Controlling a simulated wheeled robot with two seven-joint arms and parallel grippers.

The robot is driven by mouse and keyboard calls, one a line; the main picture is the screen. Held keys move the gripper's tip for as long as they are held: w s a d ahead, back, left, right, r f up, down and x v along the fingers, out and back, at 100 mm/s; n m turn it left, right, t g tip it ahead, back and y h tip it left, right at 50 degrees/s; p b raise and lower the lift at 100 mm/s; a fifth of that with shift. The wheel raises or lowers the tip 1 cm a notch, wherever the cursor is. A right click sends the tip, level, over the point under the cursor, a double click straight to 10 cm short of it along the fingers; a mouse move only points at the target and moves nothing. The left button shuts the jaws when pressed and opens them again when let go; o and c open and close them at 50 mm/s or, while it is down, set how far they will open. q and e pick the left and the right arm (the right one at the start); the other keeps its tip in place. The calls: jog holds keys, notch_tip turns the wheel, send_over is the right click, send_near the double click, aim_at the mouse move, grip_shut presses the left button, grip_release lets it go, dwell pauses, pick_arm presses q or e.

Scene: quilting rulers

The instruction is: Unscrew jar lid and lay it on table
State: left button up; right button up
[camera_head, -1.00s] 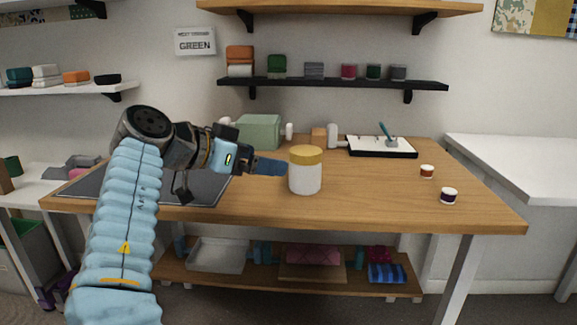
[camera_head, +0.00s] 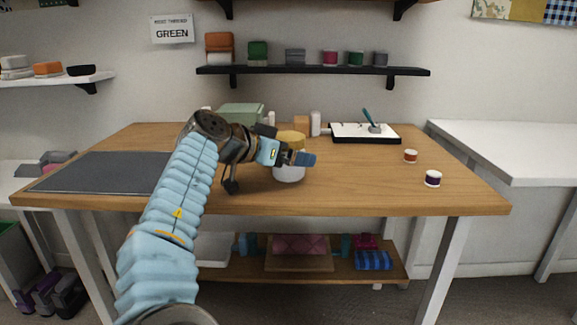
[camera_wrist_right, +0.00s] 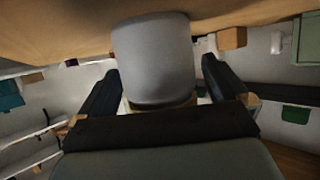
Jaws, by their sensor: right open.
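The white jar (camera_head: 289,175) stands upright on the wooden table (camera_head: 380,190), with its mustard-yellow lid (camera_head: 291,136) on top. One arm shows in the head view, and the right wrist view has the jar close up, so I take it as my right. My right gripper (camera_head: 303,158) is at the jar, and its finger hides part of the jar and lid. In the right wrist view, the picture is upside down and the open fingers (camera_wrist_right: 160,72) lie on either side of the grey-looking jar (camera_wrist_right: 152,55). Contact cannot be told. My left gripper is not in view.
A dark mat (camera_head: 100,172) covers the table's left end. A green box (camera_head: 240,114), an orange block (camera_head: 301,124) and a tray (camera_head: 365,137) stand behind the jar. Two small jars (camera_head: 410,156) (camera_head: 433,179) stand to the right. The table between is clear.

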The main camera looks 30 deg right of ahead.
aim_at(286, 136)
jog(key=shift+d, duration=0.15)
jog(key=shift+c, duration=0.2)
jog(key=c, duration=1.1)
jog(key=shift+r, duration=0.1)
jog(key=shift+r, duration=0.3)
notch_tip(286, 136, up, 3)
jog(key=shift+f+p, duration=0.2)
jog(key=shift+p, duration=0.35)
jog(key=s+a+r, duration=0.7)
jog(key=s+r, duration=0.2)
jog(key=s, duration=0.3)
jog(key=shift+a+r+p, duration=0.2)
jog(key=shift+r+p, duration=0.1)
